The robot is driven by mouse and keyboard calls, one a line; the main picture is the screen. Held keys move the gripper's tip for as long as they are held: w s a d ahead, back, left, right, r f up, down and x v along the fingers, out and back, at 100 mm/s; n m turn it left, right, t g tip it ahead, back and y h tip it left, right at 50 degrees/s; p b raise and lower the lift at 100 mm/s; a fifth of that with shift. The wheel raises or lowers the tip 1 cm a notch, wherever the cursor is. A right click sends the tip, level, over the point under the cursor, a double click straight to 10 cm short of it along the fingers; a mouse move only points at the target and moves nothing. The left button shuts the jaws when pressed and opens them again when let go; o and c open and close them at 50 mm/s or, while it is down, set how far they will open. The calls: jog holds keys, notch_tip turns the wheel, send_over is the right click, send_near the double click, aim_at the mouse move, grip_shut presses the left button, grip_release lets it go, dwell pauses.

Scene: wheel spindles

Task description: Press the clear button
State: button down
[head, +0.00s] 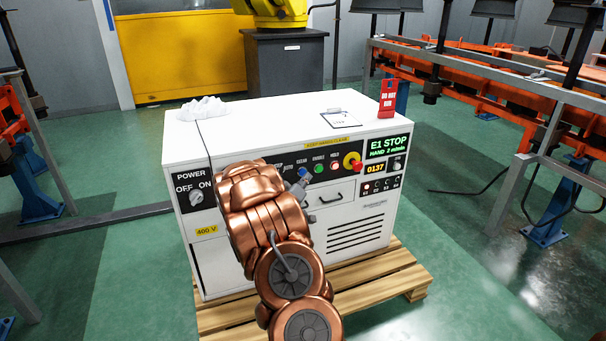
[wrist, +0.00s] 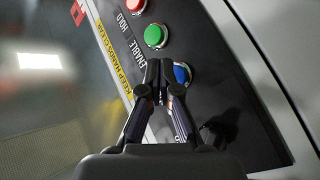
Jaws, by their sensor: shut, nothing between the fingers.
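The clear button is the blue one on the black panel of the white control cabinet (head: 270,120). In the head view the blue button (head: 303,173) shows just above and beside my gripper (head: 300,186). In the wrist view the blue button (wrist: 182,74) is partly hidden behind the right finger. My gripper (wrist: 161,84) is shut and empty, its tips close in front of the button's left side. I cannot tell whether they touch it. The label by the blue button is hidden in the wrist view. The display (head: 388,147) reads "E1 STOP".
A green button (wrist: 155,36) labelled ENABLE and a red HOLD button (wrist: 136,6) sit in the same row. A red emergency stop (head: 353,161) on yellow is further right. A power switch (head: 196,198) is at left. A drawer handle (head: 331,199) lies below the panel.

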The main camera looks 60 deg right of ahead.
jog(key=shift+w+d+p, duration=0.4)
jog(key=shift+w+p, duration=0.25)
jog(key=shift+p, duration=0.4)
dwell(1.2)
jog(key=shift+s, duration=0.1)
dwell(0.3)
jog(key=shift+s+a, duration=0.45)
jog(key=shift+s, duration=0.1)
jog(key=s+a, duration=0.1)
jog(key=s, duration=0.1)
jog(key=s+a, duration=0.1)
jog(key=s, duration=0.1)
jog(key=shift+s+a, duration=0.1)
jog(key=shift+a, duration=0.25)
dwell(1.0)
